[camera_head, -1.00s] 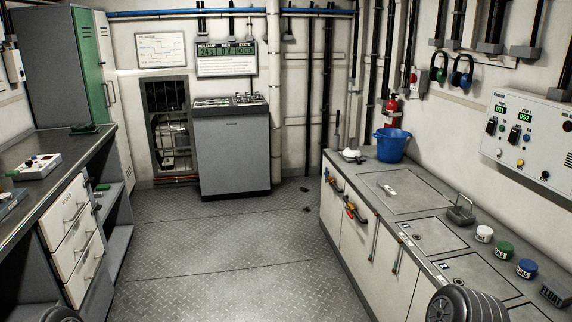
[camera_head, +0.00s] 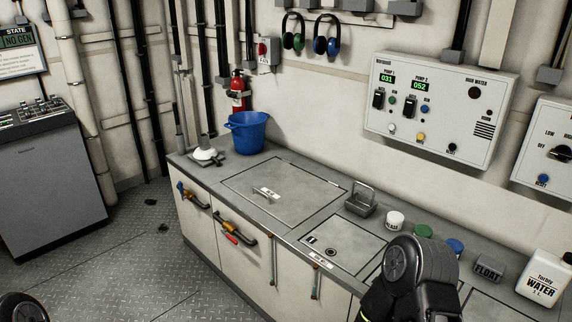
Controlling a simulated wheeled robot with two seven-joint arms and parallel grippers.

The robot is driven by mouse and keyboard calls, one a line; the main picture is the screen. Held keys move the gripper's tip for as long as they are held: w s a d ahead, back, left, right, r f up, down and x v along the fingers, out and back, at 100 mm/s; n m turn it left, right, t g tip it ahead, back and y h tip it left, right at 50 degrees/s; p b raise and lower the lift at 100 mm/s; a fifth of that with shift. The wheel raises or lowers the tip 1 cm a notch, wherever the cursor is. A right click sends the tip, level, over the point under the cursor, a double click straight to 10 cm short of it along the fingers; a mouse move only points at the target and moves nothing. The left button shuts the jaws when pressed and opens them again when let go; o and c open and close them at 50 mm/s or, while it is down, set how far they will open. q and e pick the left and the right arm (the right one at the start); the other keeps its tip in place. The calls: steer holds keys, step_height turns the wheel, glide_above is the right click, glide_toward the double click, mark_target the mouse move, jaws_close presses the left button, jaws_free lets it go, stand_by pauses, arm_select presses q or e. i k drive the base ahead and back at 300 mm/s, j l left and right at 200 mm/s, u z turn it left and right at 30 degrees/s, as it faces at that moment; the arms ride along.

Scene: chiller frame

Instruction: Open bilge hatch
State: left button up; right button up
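Hatch panels are set in the grey counter top along the right wall, all lying flat and shut. The large hatch (camera_head: 300,184) has a small bar handle (camera_head: 266,193) with a white label at its front. A smaller hatch (camera_head: 358,238) to its right has a black-and-white mark and a round fitting. Another panel lies further right, partly hidden by my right arm. I cannot read which label says bilge. Part of my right arm is over the counter's front at lower right; part of my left arm shows at the lower left corner. Neither gripper's fingers are visible.
Valve handles (camera_head: 236,230) stick out from the front.

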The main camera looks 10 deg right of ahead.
mark_target(288, 194)
steer(key=i+j+z, duration=0.5)
steer(key=z, duration=0.25)
steer(key=i+j+z, duration=0.2)
steer(key=j+z, duration=0.15)
steer(key=i+j+z, duration=0.15)
steer(key=j+z, duration=0.6)
steer(key=j, duration=0.15)
steer(key=i, duration=0.05)
